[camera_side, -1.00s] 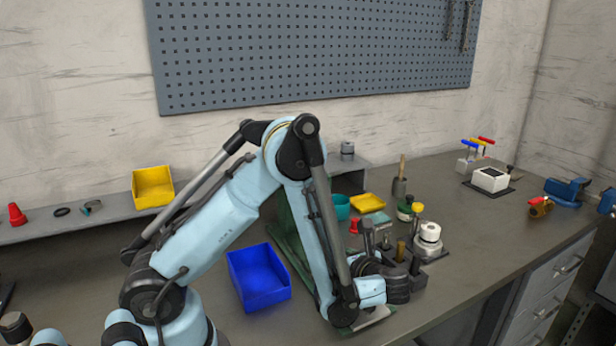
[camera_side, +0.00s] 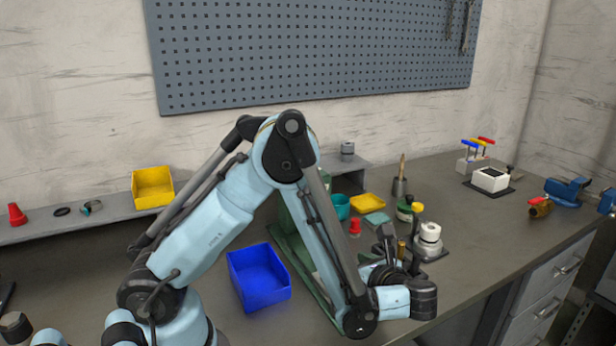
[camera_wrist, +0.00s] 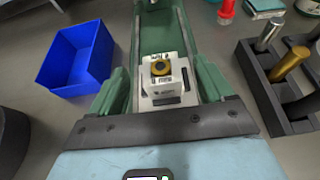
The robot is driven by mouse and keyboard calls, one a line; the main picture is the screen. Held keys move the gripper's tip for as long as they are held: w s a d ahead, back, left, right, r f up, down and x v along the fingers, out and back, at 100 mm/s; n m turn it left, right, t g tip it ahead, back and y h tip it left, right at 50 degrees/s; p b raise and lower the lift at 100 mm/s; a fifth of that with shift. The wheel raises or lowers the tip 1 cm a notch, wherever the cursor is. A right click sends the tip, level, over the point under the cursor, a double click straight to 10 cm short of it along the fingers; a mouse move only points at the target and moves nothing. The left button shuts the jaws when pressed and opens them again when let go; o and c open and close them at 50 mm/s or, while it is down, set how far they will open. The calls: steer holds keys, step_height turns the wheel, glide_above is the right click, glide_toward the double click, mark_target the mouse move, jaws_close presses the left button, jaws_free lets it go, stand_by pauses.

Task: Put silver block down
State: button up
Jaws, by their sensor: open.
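A pale silver block (camera_wrist: 163,88) with dark markings and a round yellow-and-black piece on top stands in the channel of a green fixture (camera_wrist: 180,30), in the middle of the wrist view. In the side view, my arm hides the block. My gripper (camera_side: 385,248) is at the front right of the green fixture (camera_side: 291,254), a dark shape beyond my wrist. It is open. Its fingertips are hard to make out in the side view. I see nothing held in it. How far the block is from the fingers cannot be told.
A blue bin (camera_side: 258,277) stands left of the fixture. A dark rack (camera_wrist: 262,88) with silver and brass rods is close on the right. A red piece (camera_side: 355,227), a teal pad (camera_side: 377,219) and a yellow tray (camera_side: 368,202) lie behind.

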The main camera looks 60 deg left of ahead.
steer(key=shift+d+r, duration=0.3)
steer(key=shift+d, duration=0.35)
steer(key=shift+w+a+r+n+h, duration=0.2)
steer(key=shift+r+n+h, duration=0.1)
steer(key=shift+r+h, duration=0.15)
steer(key=shift+w+a+r+n+t+h, duration=0.15)
steer(key=shift+a+r+n+t+h, duration=0.15)
steer(key=shift+r+n+t+h, duration=0.35)
steer(key=shift+a+r+n+h, duration=0.15)
steer(key=shift+r+n+h, duration=0.25)
steer(key=shift+n+h, duration=0.65)
steer(key=s+d+r+n+t+h, duration=0.4)
steer(key=n+h, duration=0.5)
steer(key=n, duration=0.5)
steer(key=shift+s+d+r+t, duration=0.2)
steer(key=shift+s+r+t, duration=0.45)
steer(key=shift+t, duration=0.3)
